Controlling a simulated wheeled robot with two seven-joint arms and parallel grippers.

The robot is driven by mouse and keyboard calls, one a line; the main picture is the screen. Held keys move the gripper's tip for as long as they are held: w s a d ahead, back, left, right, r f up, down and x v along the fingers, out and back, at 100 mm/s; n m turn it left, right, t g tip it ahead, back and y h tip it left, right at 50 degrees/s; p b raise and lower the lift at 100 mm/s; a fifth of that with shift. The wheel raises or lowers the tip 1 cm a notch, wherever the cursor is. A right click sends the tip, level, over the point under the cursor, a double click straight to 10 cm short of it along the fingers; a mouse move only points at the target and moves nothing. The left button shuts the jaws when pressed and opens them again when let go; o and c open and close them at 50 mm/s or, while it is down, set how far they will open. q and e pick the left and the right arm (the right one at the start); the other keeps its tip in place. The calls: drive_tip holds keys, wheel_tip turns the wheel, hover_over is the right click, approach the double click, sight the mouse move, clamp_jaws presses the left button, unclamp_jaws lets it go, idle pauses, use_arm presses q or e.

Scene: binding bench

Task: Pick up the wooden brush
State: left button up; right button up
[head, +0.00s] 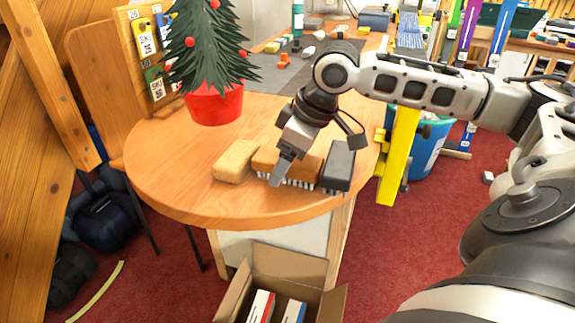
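The wooden brush (306,168) is a brown block with white bristles along its near side, lying near the front edge of the round wooden table (165,178). It lies between a tan block (236,160) and a dark grey block (339,165). My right gripper (282,170) reaches in from the right and points down over the brush, hiding part of its middle. The fingers overlap in this view, so I cannot tell whether they are open or touch the brush. My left gripper is not in view.
A small Christmas tree in a red pot (213,103) stands on the table behind the blocks. An open cardboard box (285,268) is on the floor below the table's front edge. A yellow upright piece (398,155) and a blue bin (433,150) stand to the right.

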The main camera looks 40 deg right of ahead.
drive_tip(key=shift+f, duration=0.2)
idle(0.3)
drive_tip(key=c, duration=1.2)
